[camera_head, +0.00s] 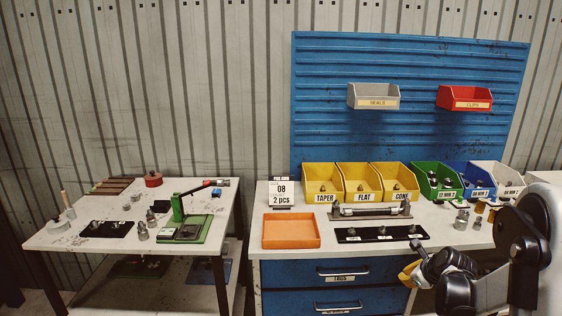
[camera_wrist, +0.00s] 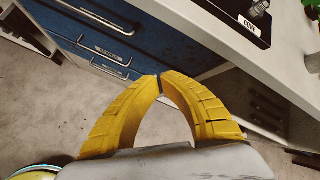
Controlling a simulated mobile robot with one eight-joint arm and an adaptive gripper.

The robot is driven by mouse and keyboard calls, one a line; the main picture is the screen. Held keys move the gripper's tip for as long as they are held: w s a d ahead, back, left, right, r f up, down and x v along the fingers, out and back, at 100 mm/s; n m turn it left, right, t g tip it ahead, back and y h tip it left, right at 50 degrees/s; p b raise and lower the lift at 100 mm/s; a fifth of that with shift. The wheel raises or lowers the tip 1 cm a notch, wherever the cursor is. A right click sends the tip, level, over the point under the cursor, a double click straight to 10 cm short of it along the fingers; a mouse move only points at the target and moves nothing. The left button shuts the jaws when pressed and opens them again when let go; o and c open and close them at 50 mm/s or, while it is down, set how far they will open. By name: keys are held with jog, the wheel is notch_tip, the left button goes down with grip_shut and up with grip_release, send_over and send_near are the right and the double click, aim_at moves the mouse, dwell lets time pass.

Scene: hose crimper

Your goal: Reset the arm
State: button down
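My gripper (camera_wrist: 160,78) has two yellow ridged fingers. In the wrist view their tips meet and nothing shows between them, so it is shut and empty. In the head view my gripper (camera_head: 408,276) is low at the right, in front of the workbench (camera_head: 340,248) and below its top. My arm is folded at the lower right and hides part of the bench's right side. The wrist view also shows blue drawers (camera_wrist: 95,38) with metal handles beyond the fingers.
On the bench are an orange tray (camera_head: 291,231), a black mat (camera_head: 381,234), a yellow TAPER bin (camera_head: 324,184), a green bin (camera_head: 437,181) and loose metal fittings (camera_head: 462,220). A side table (camera_head: 70,242) at left holds a green press (camera_head: 186,228). Floor (camera_wrist: 50,115) shows below my gripper.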

jog(key=s+a+r+n, duration=1.3)
jog(key=a+r, duration=0.1)
jog(key=r, duration=0.1)
jog(key=s+a+r+n, duration=0.1)
jog(key=s+a+n, duration=0.3)
jog(key=s+n, duration=0.3)
jog(key=s+a+n+g, duration=0.1)
jog(key=s+a+n, duration=0.2)
jog(key=s+n, duration=0.5)
jog(key=s, duration=0.4)
jog(key=shift+a+r, duration=0.35)
jog(key=shift+r, duration=0.05)
